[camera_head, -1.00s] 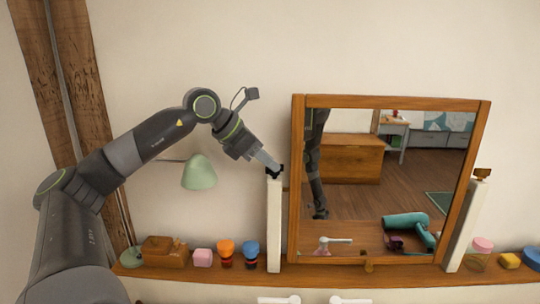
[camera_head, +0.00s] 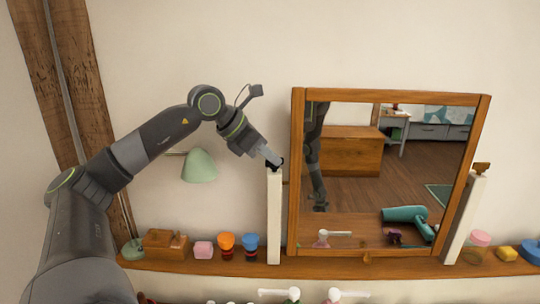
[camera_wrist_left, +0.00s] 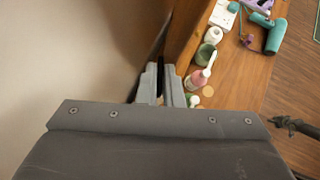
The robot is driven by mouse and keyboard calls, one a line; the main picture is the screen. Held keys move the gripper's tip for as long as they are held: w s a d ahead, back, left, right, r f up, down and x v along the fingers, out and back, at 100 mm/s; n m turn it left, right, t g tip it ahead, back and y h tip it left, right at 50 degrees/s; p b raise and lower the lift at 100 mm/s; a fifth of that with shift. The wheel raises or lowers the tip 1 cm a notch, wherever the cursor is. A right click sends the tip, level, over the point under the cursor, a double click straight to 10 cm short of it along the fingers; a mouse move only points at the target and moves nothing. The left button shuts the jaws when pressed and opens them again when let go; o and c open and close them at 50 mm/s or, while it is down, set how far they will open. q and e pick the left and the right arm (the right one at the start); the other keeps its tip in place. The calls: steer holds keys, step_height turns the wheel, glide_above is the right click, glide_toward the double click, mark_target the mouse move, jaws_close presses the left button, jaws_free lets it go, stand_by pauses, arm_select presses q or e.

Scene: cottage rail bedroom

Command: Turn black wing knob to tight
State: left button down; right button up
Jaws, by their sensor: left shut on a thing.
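The black wing knob (camera_head: 276,164) sits at the top of the white left post (camera_head: 274,220), beside the mirror's wooden frame (camera_head: 297,180). My left gripper (camera_head: 272,159) reaches down to it from the upper left and is shut on it. The fingers hide most of the knob, so its turn angle cannot be told. In the left wrist view the two grey fingers (camera_wrist_left: 162,86) stand close together with a dark strip between them. The mirror (camera_head: 385,170) stands between its two posts. My right gripper is in neither view now.
The shelf (camera_head: 310,265) holds a wooden box (camera_head: 166,244), a pink block (camera_head: 203,250), and orange (camera_head: 226,242) and blue (camera_head: 250,243) items. The wall above is clear.

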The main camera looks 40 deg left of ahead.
arm_select(q)
steer(key=m+h+p, duration=0.1)
steer(key=m+g+h+p, duration=0.1)
steer(key=m, duration=0.1)
steer(key=shift+w+a+r+g, duration=0.1)
steer(key=shift+a+r+g, duration=0.1)
steer(key=shift+g, duration=0.1)
steer(key=shift+f+m+g+h+p, duration=0.15)
steer(key=shift+m+g+h+p, duration=0.3)
steer(key=shift+m, duration=0.35)
steer(key=c, duration=1.6)
jaws_free()
